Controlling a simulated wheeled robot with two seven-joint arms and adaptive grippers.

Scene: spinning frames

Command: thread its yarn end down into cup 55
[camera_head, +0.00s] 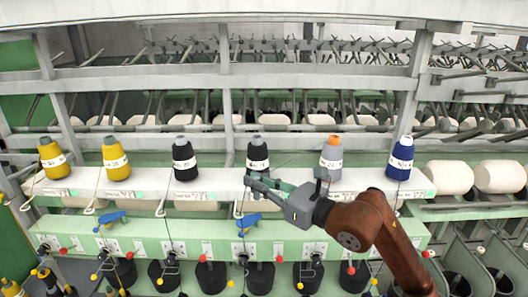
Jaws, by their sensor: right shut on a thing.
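My right gripper (256,182), on a rust-brown arm from the lower right, is at the front of the white shelf, just below a black yarn bobbin (257,150). It is shut, apparently on a thin yarn end too fine to make out clearly. Black cups (260,278) stand in a row below the green panel, under and apart from the gripper. Their numbers are not legible, so I cannot tell which is cup 55. My left gripper is not in view.
Yellow (116,158), black (184,158), grey (331,158) and blue (399,158) bobbins stand along the white shelf (140,186). Blue levers (248,221) and wire hooks line the green panel (190,230). Small red and yellow balls hang in front of the cups. Frame rails and white rolls fill the back.

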